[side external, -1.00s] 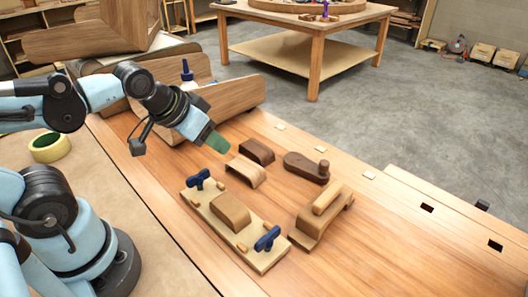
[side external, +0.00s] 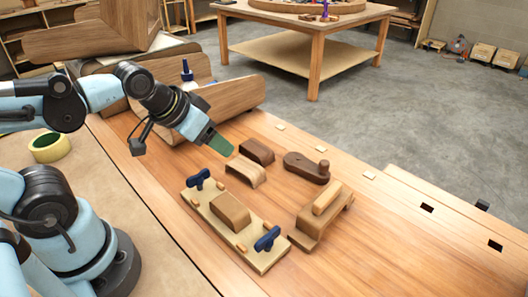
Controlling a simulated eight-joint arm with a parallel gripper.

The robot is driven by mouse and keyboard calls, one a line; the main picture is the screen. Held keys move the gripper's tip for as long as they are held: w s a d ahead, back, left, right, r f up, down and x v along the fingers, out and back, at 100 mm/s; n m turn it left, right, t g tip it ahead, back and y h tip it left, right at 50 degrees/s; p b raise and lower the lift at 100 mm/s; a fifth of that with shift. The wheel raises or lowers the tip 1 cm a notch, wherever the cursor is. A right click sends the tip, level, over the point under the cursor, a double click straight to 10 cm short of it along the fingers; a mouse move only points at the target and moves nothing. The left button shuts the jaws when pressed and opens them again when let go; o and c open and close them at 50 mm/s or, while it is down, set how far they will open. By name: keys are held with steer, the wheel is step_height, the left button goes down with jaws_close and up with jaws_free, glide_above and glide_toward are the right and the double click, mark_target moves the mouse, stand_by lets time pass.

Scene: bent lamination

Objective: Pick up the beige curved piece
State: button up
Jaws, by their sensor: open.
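The beige curved piece (side external: 246,171) lies arched on the wooden workbench (side external: 390,222), between a dark brown curved piece (side external: 257,151) and a clamping board (side external: 205,211). My gripper (side external: 220,145) is open, with its green fingers tilted down to the right. In the picture its tips are just up and left of the beige piece, and nothing shows between them. I cannot tell the exact gap in height between the tips and the piece.
The clamping board carries a brown curved block (side external: 231,212) and blue knobs (side external: 267,239). A dark wooden plane (side external: 307,168) and a sanding block (side external: 321,214) sit to the right. A glue bottle (side external: 187,73) and curved wooden panels (side external: 235,95) stand behind. The bench's right side is mostly clear.

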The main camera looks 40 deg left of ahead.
steer(key=n, duration=0.1)
steer(key=n+g+h, duration=0.5)
steer(key=n+g, duration=0.2)
steer(key=n, duration=1.1)
glide_toward(245, 166)
steer(key=shift+y, duration=0.3)
steer(key=x, duration=0.9)
steer(key=shift+d+r, duration=0.15)
steer(key=shift+d, duration=0.05)
steer(key=c, duration=0.8)
steer(key=shift+r, duration=0.2)
